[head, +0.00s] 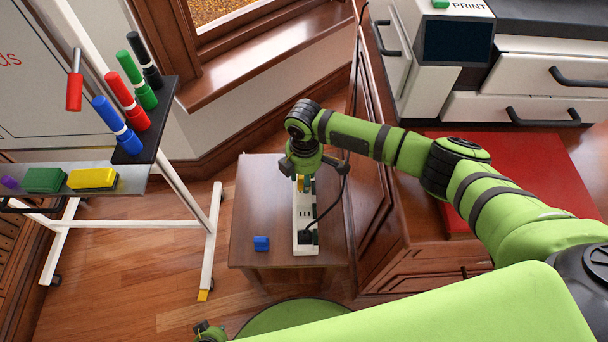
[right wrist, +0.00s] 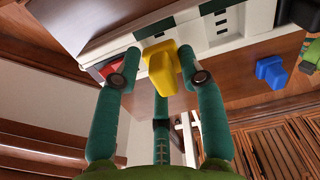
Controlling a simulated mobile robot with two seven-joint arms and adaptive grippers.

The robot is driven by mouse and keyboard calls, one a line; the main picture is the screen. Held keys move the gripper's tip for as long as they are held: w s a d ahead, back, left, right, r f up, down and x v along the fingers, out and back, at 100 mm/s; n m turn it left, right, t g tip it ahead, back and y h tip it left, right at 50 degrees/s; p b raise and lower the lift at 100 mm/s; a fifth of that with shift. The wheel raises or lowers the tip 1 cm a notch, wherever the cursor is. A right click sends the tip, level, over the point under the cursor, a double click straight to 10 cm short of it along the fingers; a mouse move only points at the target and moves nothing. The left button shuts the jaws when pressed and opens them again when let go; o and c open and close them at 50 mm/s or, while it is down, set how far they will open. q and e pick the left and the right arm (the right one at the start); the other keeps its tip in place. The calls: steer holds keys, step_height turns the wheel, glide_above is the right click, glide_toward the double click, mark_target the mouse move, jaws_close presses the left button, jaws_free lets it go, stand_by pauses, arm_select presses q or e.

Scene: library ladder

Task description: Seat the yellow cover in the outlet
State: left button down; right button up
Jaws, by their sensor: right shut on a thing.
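The outlet is a white power strip (head: 305,211) on a small brown table; it also shows at the top of the right wrist view (right wrist: 212,28). My right gripper (head: 302,174) is over the strip's far end. In the right wrist view, its fingers (right wrist: 160,76) are shut on the yellow cover (right wrist: 162,68), which is against or just in front of the strip's face. I cannot tell whether it touches. My left gripper (head: 208,332) is barely in view at the bottom edge.
A blue cover (head: 261,243) lies on the table (head: 255,200) left of the strip. A wooden cabinet stands right; a whiteboard stand is left.

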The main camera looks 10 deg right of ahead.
steer(key=shift+p, duration=0.55)
stand_by(0.8)
steer(key=shift+f+b, duration=0.6)
steer(key=shift+f, duration=0.25)
steer(key=shift+f, duration=0.1)
